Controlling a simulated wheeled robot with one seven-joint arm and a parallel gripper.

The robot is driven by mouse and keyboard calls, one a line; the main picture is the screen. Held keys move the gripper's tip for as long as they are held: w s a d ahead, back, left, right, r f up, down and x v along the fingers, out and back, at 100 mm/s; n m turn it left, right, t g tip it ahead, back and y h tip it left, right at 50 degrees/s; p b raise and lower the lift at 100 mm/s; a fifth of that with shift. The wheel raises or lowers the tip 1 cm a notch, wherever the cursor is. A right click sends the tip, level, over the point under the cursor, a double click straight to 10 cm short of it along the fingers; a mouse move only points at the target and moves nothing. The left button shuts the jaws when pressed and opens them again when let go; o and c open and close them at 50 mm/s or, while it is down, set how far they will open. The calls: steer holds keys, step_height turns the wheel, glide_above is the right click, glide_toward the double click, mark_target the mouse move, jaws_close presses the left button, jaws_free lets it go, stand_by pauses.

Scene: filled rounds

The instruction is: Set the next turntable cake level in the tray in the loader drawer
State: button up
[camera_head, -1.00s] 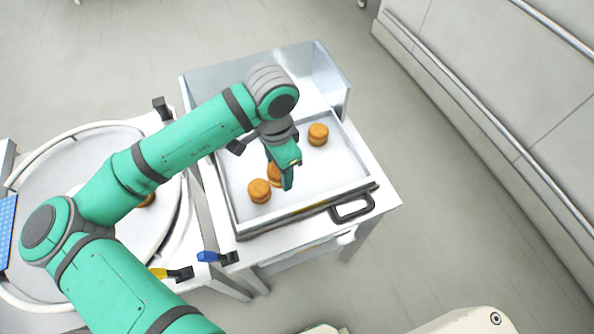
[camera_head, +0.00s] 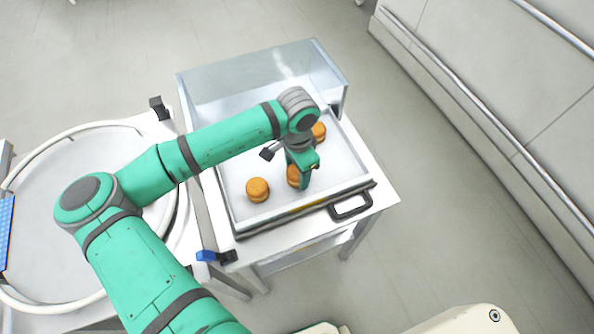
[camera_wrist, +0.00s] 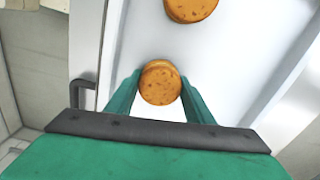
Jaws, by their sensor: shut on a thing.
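My gripper (camera_head: 302,179) is over the front middle of the tray (camera_head: 232,181) in the loader drawer. It is shut on an orange-brown round cake (camera_head: 292,176), partly hidden behind the fingers in the head view. In the wrist view the held cake (camera_wrist: 160,83) sits between the two green fingertips and looks level. Whether it touches the tray floor I cannot tell. A second cake (camera_head: 257,190) stands in the tray to the left of the held one. A third cake (camera_head: 319,132) stands farther back on the right, partly behind my wrist.
The turntable (camera_head: 60,190) is at the left, partly covered by my arm; no cake shows on its visible part. The drawer has a black handle (camera_head: 350,207) at its front. A clear guard (camera_head: 335,85) stands behind the tray. A blue lever (camera_head: 207,256) is at the front left corner.

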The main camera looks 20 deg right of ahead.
mark_target(296, 171)
steer(key=shift+a, duration=0.1)
steer(key=shift+f, duration=0.1)
steer(key=o, duration=0.7)
steer(key=shift+a, duration=0.1)
step_height(296, 171, up, 12)
steer(key=shift+r, duration=0.2)
stand_by(0.5)
